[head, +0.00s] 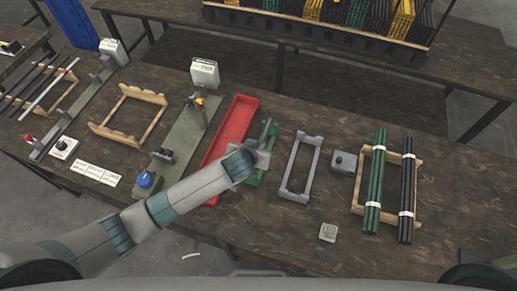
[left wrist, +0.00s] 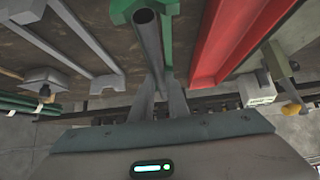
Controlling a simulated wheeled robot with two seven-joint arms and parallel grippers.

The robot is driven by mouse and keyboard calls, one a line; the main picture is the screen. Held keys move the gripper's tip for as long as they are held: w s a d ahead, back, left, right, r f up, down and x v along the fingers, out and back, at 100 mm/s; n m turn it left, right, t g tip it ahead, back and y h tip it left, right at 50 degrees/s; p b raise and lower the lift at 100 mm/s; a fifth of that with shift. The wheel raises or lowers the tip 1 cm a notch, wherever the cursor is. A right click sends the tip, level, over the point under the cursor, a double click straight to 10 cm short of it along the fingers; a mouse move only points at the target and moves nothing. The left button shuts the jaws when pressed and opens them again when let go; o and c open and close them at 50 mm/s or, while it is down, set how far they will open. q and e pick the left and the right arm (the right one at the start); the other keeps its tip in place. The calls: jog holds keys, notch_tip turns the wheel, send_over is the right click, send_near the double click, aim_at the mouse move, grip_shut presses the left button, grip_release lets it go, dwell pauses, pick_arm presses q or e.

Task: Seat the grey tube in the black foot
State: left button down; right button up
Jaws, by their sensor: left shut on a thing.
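The tube (head: 266,132) shows small and steeply tilted in the head view. I cannot make out the black foot for certain. A dark fitting (head: 165,155) sits on the grey-green press plate (head: 184,128) left of the red tray. My right gripper is not in view.
The red tray (head: 229,134) lies left of the green one, the grey tray (head: 289,178) right. A small grey block (head: 328,232) lies near the front edge.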

pick_arm(q)
notch_tip(320, 180, up, 2)
jog(key=shift+r+b, duration=0.2)
jog(key=shift+b, duration=0.35)
jog(key=d+r+b, duration=0.4)
jog(key=d+r, duration=0.3)
jog(key=d, duration=0.4)
jog(key=shift+s+d, duration=0.3)
jog(key=s+a+r+n+y+b, duration=0.1)
jog(key=a+r+b, duration=0.2)
jog(key=a, duration=1.2)
jog(key=s+a+r+n+y+b, duration=0.1)
jog(key=a+r, duration=0.5)
jog(key=a, duration=1)
jog(key=shift+s+a+r+n+y+b, duration=0.2)
jog(key=shift+r+n+y+b, duration=0.2)
jog(key=shift+n+b, duration=0.6)
